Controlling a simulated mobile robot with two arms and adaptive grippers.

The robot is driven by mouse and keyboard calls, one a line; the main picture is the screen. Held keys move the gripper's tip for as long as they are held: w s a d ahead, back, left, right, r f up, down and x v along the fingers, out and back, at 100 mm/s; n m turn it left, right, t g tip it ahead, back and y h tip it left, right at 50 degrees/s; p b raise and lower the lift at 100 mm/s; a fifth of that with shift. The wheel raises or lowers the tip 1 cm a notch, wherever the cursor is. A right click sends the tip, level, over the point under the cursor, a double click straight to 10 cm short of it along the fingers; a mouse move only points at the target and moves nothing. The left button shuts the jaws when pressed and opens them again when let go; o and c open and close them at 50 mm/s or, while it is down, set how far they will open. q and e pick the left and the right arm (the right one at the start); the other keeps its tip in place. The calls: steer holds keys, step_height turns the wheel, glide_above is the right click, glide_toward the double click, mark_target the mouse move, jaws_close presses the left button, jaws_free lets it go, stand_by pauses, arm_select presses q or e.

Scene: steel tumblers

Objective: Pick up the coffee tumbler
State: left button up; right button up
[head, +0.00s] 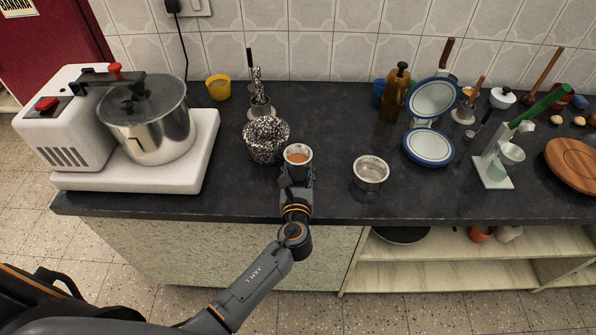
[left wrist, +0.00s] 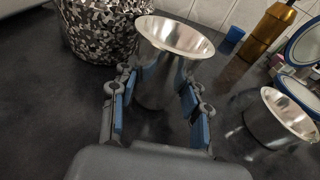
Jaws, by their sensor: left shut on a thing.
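The coffee tumbler (head: 298,153) is a small steel cup with brown contents, near the front middle of the counter. My left gripper (head: 297,174) reaches it from the front edge and is shut on it. In the left wrist view the steel tumbler (left wrist: 172,38) stands upright between the blue-padded fingers of my left gripper (left wrist: 158,88). Its lower part is dim there, and I cannot tell whether its base touches the counter. A second steel tumbler (head: 371,170) stands apart to the right, and it also shows in the left wrist view (left wrist: 277,120). My right gripper is not in view.
A black-and-white speckled pot (head: 266,139) stands close behind and left of the held tumbler. A white mixer (head: 70,120) with a steel bowl fills the left. A brown bottle (head: 394,92), blue-rimmed dishes (head: 429,147) and a white stand (head: 494,168) are right. Counter between the tumblers is clear.

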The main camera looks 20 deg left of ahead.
arm_select(q)
steer(key=shift+r, duration=0.85)
steer(key=s+a+r+p, duration=0.2)
steer(key=s+a+r, duration=0.7)
steer(key=a+r, duration=0.1)
steer(key=shift+a+r+p, duration=0.15)
steer(key=shift+a+p, duration=0.1)
steer(key=shift+p, duration=0.15)
stand_by(0.5)
